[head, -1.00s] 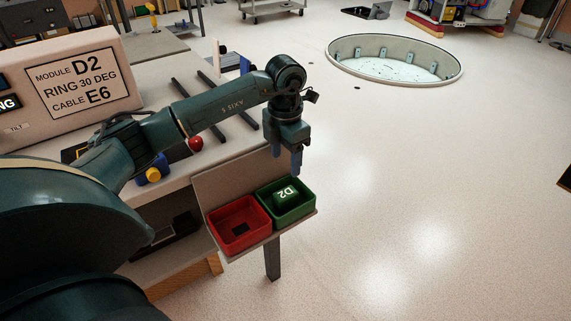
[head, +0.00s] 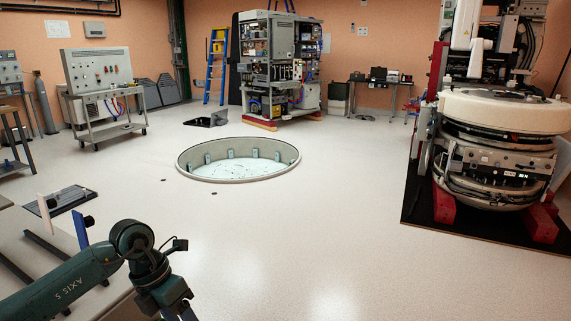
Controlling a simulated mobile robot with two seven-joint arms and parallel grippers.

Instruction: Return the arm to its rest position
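My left gripper (head: 180,312) points down at the bottom edge. Its fingers are mostly cut off by the frame, so I cannot tell whether it is open or shut. My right gripper is not in view. The red and green bins are out of view now.
A round floor pit (head: 238,160) lies ahead. A large ring-shaped machine (head: 500,150) stands on a black mat at the right. An equipment rack (head: 278,65), a blue ladder (head: 215,65) and a cart (head: 100,95) stand farther back. The middle floor is clear.

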